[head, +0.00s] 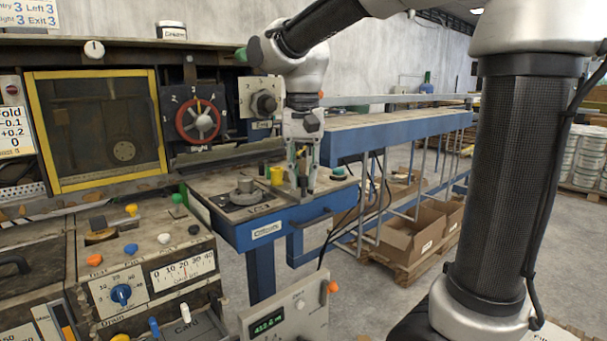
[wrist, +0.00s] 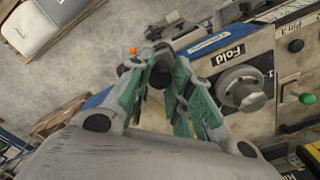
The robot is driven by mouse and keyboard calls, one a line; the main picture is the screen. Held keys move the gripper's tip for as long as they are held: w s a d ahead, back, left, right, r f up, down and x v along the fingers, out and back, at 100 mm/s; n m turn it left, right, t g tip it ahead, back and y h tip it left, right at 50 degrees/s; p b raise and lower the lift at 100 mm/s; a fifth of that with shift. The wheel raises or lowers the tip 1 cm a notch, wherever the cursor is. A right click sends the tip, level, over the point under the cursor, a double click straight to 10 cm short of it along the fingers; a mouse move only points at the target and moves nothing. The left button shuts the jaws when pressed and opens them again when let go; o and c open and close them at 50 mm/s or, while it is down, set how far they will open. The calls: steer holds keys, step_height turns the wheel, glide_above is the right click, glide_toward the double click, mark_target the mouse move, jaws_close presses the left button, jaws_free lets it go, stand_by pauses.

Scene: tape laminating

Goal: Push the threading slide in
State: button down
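A blue-framed bench unit (head: 262,222) stands in the middle of the head view, with a small label and a black bar handle (head: 312,220) on its front. I cannot read the label, and I cannot tell for sure which part is the threading slide. My gripper (head: 303,190) points down at the front right edge of this unit, close above the handle. In the wrist view its green fingers (wrist: 160,62) lean toward each other with a dark spot between their tips. Whether they touch or grip something is unclear.
A round grey knob labelled Fold (wrist: 243,88) is right of the fingers in the wrist view. A control panel (head: 150,270) fills the lower left of the head view. A blue rail table (head: 400,132) and cardboard boxes (head: 415,228) stand to the right. Grey floor is open beyond.

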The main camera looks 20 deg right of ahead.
steer(key=w+a, duration=0.1)
steer(key=w, duration=0.3)
steer(key=w+a, duration=0.2)
steer(key=w, duration=0.3)
steer(key=w+a, duration=0.1)
steer(key=w, duration=0.3)
steer(key=shift+w+a, duration=0.2)
steer(key=shift+w, duration=0.1)
steer(key=shift+w+r, duration=0.1)
steer(key=shift+r, duration=0.05)
steer(key=c, duration=1.3)
jaws_free()
steer(key=shift+w, duration=0.1)
steer(key=shift+o, duration=0.2)
step_height(320, 180, up, 12)
